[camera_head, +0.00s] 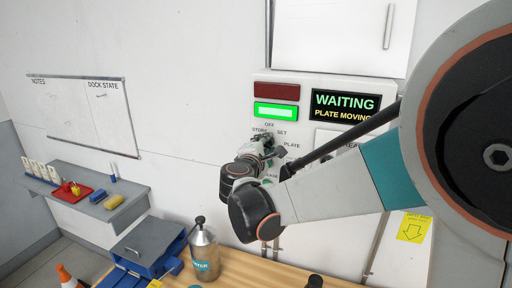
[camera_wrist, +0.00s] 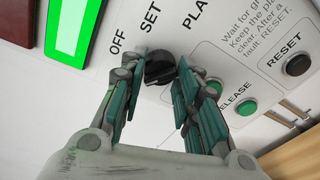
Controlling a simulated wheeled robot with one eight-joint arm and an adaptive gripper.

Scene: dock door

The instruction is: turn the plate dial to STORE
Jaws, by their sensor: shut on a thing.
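The plate dial (camera_wrist: 159,66) is a small black knob on the white control panel (camera_wrist: 225,60). In the wrist view its labels OFF, SET and the start of PLATE show around it. I cannot tell clearly which label the dial points to. The display (camera_head: 345,104) reads WAITING, PLATE MOVING.
A lit green lamp (camera_head: 276,111) sits below a dark red lamp (camera_head: 276,91). Green RELEASE (camera_wrist: 246,107) and black RESET (camera_wrist: 298,64) buttons are close to my fingers. Below are a wooden bench (camera_head: 235,274), a metal bottle (camera_head: 204,255) and a blue bin (camera_head: 165,262).

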